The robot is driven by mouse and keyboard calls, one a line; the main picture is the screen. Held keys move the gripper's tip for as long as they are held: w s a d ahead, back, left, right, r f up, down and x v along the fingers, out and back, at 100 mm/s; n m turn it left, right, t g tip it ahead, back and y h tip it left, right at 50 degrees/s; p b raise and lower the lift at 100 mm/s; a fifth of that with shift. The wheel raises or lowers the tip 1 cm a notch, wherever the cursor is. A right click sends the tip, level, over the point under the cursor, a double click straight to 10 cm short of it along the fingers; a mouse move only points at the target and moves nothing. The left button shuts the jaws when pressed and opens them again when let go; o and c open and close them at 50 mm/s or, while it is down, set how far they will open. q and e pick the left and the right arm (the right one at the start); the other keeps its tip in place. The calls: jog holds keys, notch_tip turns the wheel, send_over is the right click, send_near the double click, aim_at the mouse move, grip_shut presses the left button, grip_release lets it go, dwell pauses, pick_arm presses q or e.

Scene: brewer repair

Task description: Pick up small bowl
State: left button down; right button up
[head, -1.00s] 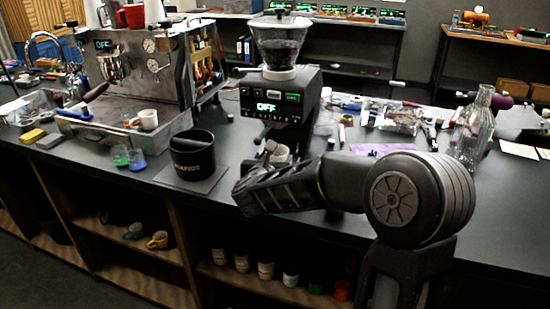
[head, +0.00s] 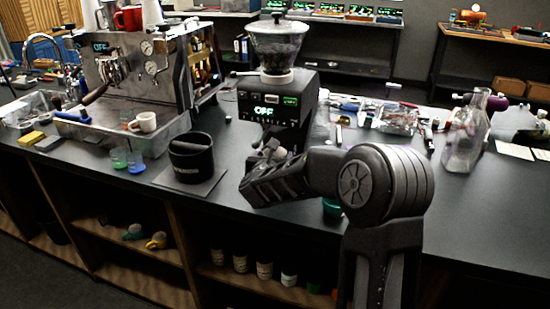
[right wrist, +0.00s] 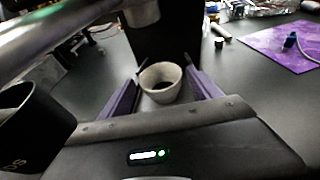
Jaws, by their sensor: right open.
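In the head view my right gripper (head: 266,157) reaches left over the counter in front of the grinder (head: 275,108), and the arm and fingers mostly hide the bowl there. My left gripper is not in view.
A black knock box (head: 191,160) stands on a mat to the left of the gripper. A green cup (head: 331,207) sits just behind my right arm. The espresso machine (head: 140,75) is at the left, a glass bottle (head: 467,135) at the right. A purple mat (right wrist: 285,45) lies right.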

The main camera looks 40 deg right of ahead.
jog(key=shift+x, duration=1.15)
jog(key=shift+c, duration=0.4)
jog(key=c, duration=1.1)
jog(key=shift+r, duration=0.15)
jog(key=shift+r, duration=0.75)
jog(key=s+a+b, duration=0.4)
jog(key=s+a, duration=0.8)
jog(key=s, duration=0.1)
jog(key=shift+a+f, duration=0.1)
jog(key=shift+a, duration=0.2)
